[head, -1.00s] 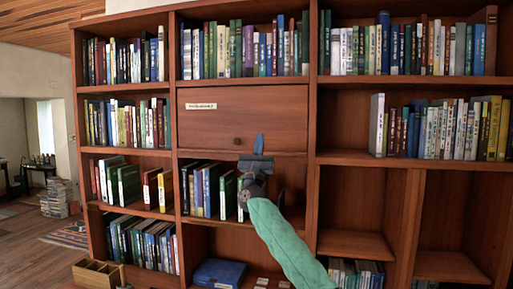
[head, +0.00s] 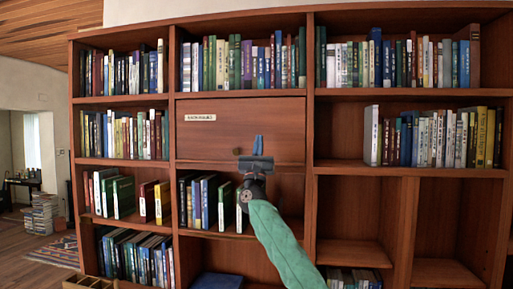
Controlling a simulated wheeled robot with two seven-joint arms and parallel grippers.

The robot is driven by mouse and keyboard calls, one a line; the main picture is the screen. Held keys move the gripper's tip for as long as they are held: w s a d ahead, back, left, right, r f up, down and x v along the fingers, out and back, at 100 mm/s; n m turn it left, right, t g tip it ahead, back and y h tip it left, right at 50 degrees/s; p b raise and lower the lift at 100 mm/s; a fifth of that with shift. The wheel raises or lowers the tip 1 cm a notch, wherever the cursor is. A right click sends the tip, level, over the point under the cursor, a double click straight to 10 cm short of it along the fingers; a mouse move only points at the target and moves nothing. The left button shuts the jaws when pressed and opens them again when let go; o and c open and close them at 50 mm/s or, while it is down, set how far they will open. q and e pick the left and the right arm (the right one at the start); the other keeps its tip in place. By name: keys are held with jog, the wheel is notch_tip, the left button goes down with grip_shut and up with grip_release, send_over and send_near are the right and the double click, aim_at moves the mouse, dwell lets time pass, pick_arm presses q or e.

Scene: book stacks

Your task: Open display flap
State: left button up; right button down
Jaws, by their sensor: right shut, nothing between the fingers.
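The display flap (head: 240,118) is a reddish-brown wooden panel in the middle column of the bookcase. It looks closed, flush with the frame. A small pale label (head: 200,117) is at its upper left. A small dark round knob (head: 236,152) is near its lower edge. My right gripper (head: 257,146), on a green-sleeved arm, is in front of the flap's lower edge, to the right of the knob. Its blue fingertips are together and point up, with nothing between them. Whether it touches the flap I cannot tell. My left gripper is not in view.
Shelves of upright books surround the flap, with a row above (head: 240,65) and books below it (head: 200,200). Empty cubbies (head: 350,210) are at the lower right. A stack of books (head: 42,213) stands on the floor at left.

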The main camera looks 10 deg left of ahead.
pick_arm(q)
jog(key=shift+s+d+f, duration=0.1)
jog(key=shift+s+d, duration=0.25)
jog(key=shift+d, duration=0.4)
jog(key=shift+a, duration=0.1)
